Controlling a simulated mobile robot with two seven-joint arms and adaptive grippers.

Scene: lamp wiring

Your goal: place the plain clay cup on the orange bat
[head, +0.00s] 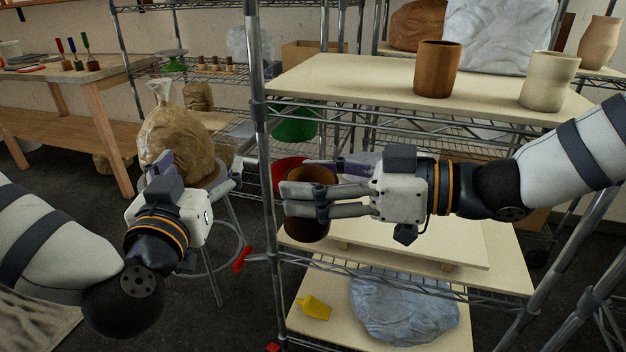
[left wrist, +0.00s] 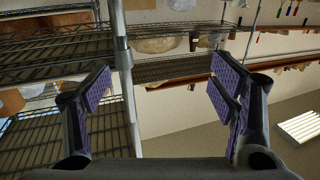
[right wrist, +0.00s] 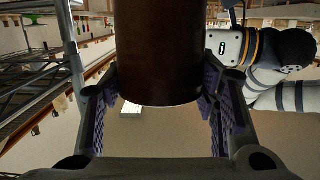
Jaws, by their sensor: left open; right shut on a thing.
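My right gripper (head: 312,190) is shut on a dark brown cup (head: 306,227), held in front of the shelf rack; the cup also fills the upper middle of the right wrist view (right wrist: 160,50). On the upper shelf board stand a brown cup (head: 438,70) and a cream cup (head: 549,82), both upright. I cannot tell for sure which cup is the plain clay one. No orange bat is clearly visible. My left gripper (head: 160,172) is open and empty at the left, in front of a bagged clay lump; the left wrist view shows nothing between its fingers.
Metal rack posts (head: 262,130) stand close to the held cup. A pale board (head: 465,243) lies on the middle shelf. A wrapped grey lump (head: 400,305) and a yellow tool (head: 314,308) lie below. The bagged clay (head: 178,130) sits on a stool at left.

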